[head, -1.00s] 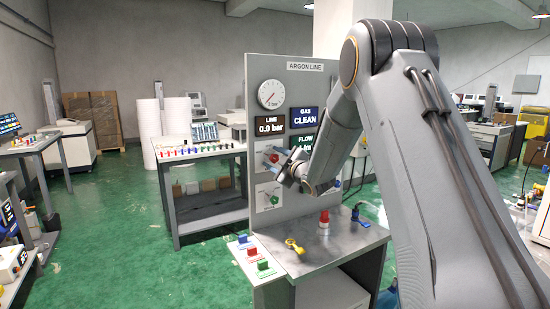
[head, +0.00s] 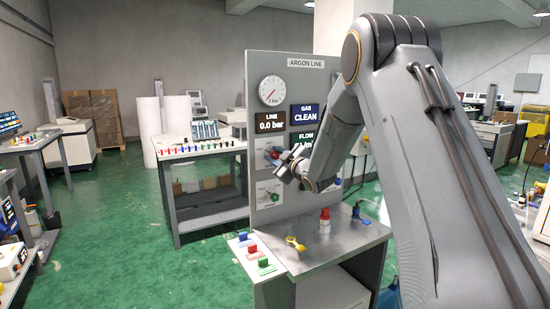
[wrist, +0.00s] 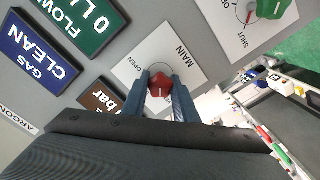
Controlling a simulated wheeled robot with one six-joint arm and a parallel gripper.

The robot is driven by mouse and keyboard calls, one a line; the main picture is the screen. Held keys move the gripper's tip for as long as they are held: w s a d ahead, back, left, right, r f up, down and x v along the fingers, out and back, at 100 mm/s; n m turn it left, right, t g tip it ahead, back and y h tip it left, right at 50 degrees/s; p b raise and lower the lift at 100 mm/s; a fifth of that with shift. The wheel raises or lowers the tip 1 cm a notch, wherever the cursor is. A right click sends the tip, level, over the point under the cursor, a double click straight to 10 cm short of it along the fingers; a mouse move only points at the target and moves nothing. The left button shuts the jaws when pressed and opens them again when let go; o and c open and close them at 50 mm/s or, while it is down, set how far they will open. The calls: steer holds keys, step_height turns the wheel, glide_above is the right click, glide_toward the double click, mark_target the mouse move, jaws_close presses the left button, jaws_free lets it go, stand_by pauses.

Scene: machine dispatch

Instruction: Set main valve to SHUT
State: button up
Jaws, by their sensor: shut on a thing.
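The main valve is a red knob (wrist: 160,85) on a white plate (wrist: 183,62) marked MAIN and OPEN in the wrist view. My gripper (wrist: 159,82) is shut on the knob, one finger on each side of it. Part of the plate is hidden behind my fingers, and I see no SHUT mark on it. In the head view my gripper (head: 279,159) is at the panel (head: 315,87) and hides most of the knob. The line display (head: 271,122) reads 0.0 bar.
A second plate with a green knob (wrist: 272,8) is beside the main valve. A bench in front of the panel holds a red-topped piece (head: 324,221), a yellow key-like piece (head: 295,243) and a blue piece (head: 357,212).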

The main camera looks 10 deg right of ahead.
steer(key=m+b, duration=0.1)
steer(key=m, duration=0.4)
steer(key=shift+d+m, duration=0.1)
steer(key=shift+m, duration=2.4)
steer(key=o, duration=1.1)
steer(key=shift+c, duration=0.2)
steer(key=b+v, duration=0.2)
steer(key=v, duration=0.5)
steer(key=shift+s, duration=0.35)
